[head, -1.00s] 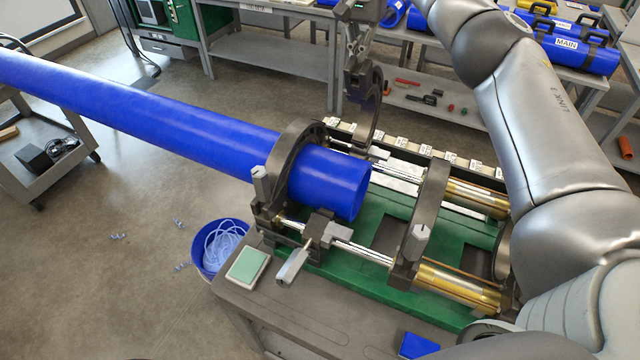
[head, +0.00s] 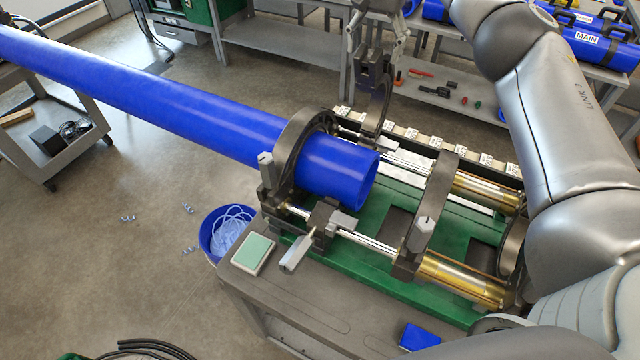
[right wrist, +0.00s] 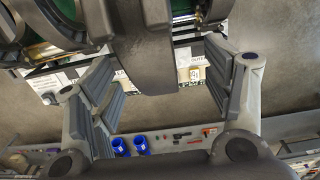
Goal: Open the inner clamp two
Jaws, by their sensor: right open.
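A dark curved clamp half (head: 378,105) stands upright, swung up from the far side of the green fusion cart (head: 310,262), clear of the pipe. My right gripper (head: 376,48) is open at its upper end. In the right wrist view a dark clamp piece (right wrist: 150,55) reaches between my spread right fingers (right wrist: 160,95), with gaps showing at both sides. A closed clamp (head: 293,140) rings the blue pipe (head: 190,105) near its end. A grey latch handle (head: 297,250) lies out at the near side. My left gripper is not in view.
A bucket of clear tubing (head: 228,235) stands on the floor left of the cart. A green-topped pad (head: 253,252) and a blue item (head: 418,338) lie on the cart's front ledge. Shelving (head: 285,45) with tools stands behind. The long pipe blocks the left side.

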